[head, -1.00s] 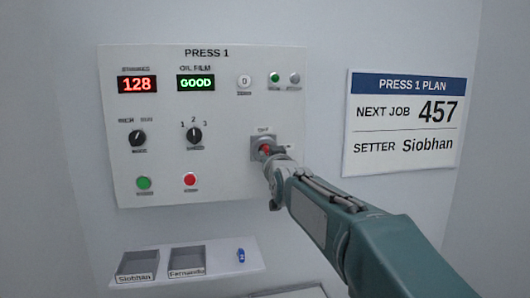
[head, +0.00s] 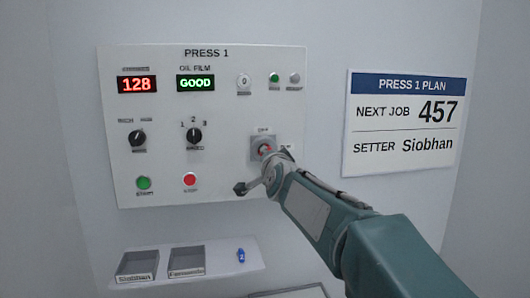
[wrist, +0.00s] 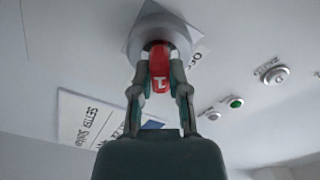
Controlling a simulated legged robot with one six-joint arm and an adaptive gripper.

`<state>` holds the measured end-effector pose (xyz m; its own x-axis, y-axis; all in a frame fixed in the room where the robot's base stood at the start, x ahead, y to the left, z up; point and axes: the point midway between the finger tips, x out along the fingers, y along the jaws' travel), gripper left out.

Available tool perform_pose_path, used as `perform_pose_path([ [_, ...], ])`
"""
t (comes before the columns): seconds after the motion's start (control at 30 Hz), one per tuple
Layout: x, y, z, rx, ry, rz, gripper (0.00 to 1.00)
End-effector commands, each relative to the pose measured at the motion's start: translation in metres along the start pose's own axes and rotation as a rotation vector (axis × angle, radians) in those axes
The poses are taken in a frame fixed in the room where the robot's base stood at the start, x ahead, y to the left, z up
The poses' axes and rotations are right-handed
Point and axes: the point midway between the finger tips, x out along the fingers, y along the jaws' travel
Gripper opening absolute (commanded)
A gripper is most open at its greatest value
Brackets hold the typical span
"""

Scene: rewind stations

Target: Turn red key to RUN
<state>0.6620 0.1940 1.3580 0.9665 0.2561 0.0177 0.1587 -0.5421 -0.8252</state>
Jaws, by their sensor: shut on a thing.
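The red key (head: 265,149) sits in the grey square key switch (head: 257,142) at the lower right of the PRESS 1 panel. My gripper (head: 268,156) reaches it from the lower right and partly hides it in the head view. In the wrist view, the red key (wrist: 160,68) stands between both fingers of my gripper (wrist: 161,80), which is shut on it. The OFF label (wrist: 194,60) shows beside the round switch collar (wrist: 160,24). In the head view OFF is above the switch; the label to its right is mostly hidden. I cannot tell exactly where the key points.
The panel (head: 225,120) also holds two black selector knobs, a green button (head: 143,183) and a red button (head: 190,180). Displays read 128 and GOOD. A plan sign (head: 404,125) hangs to the right. A shelf (head: 215,268) below bears two trays and a blue item (head: 241,255).

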Motion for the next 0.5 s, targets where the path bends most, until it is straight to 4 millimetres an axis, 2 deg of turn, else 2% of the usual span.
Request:
perform_pose_path([
  [0.13, 0.0001, -0.0008, 0.0008, 0.166, -0.001, 0.005, 0.00],
  [0.43, 0.0001, -0.0009, 0.0010, 0.192, -0.001, 0.006, 0.00],
  [0.5, 0.0001, -0.0012, 0.0009, 0.248, -0.001, 0.007, 0.00],
])
